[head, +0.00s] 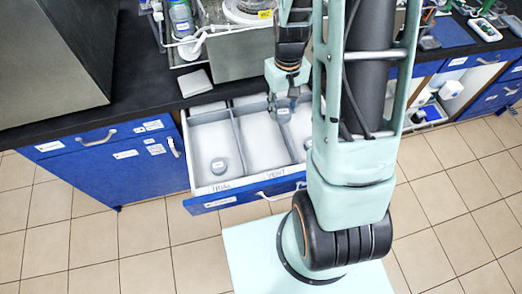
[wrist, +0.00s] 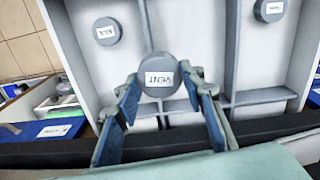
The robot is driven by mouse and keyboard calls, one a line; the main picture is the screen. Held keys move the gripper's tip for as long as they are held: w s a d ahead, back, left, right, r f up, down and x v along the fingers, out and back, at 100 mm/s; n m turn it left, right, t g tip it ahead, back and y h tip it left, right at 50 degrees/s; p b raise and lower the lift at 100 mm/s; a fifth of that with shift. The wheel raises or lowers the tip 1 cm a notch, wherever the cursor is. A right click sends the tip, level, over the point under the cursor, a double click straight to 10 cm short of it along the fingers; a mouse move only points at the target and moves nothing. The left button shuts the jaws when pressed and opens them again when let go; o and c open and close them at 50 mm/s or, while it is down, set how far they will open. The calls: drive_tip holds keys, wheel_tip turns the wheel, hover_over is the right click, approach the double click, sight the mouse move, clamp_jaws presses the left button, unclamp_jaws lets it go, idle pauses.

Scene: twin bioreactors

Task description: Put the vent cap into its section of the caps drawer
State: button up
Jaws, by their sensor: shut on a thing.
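The vent cap (wrist: 155,68) is a round grey cap with a white label reading VENT, upside down in the wrist view. My gripper (wrist: 165,84) is shut on it, with a finger at each side. In the head view my gripper (head: 286,98) holds the cap (head: 283,114) over the open caps drawer (head: 230,184), near the divider between the middle and right sections. The middle section (head: 262,145) has VENT written on its front rim and shows no cap lying in it. I cannot tell the cap's exact height above the floor.
A grey cap (head: 219,165) lies in the left section; it also shows in the wrist view (wrist: 270,10). Another labelled cap (wrist: 107,31) lies in the section on the other side. My arm hides part of the drawer's right side. The black counter (head: 140,85) is behind.

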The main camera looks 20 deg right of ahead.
sight(282, 118)
drive_tip(key=s+d+n+b, duration=0.2)
drive_tip(key=s+d+b, duration=0.4)
drive_tip(key=b, duration=0.5)
drive_tip(key=w+a+f, duration=0.1)
drive_tip(key=a, duration=0.1)
drive_tip(key=w+a+f, duration=0.1)
drive_tip(key=a, duration=0.1)
drive_tip(key=w+a+f, duration=0.1)
drive_tip(key=a+f, duration=0.1)
drive_tip(key=a, duration=0.1)
drive_tip(key=shift+w+b, duration=0.35)
drive_tip(key=a+f, duration=0.1)
drive_tip(key=w+a+f, duration=0.1)
drive_tip(key=f, duration=0.1)
drive_tip(key=a+f+b, duration=0.1)
drive_tip(key=a, duration=0.1)
drive_tip(key=shift+w+a+f, duration=0.1)
drive_tip(key=shift+w+f, duration=0.2)
drive_tip(key=shift+f, duration=0.1)
drive_tip(key=shift+w+a+f, duration=0.15)
drive_tip(key=shift+a+f, duration=0.15)
drive_tip(key=shift+f, duration=0.05)
drive_tip(key=shift+w+a+f+b, duration=0.1)
drive_tip(key=shift+a+f+b, duration=0.1)
drive_tip(key=shift+f, duration=0.7)
drive_tip(key=shift+a+f+b, duration=0.1)
drive_tip(key=shift+f+b, duration=0.1)
drive_tip(key=shift+f, duration=0.7)
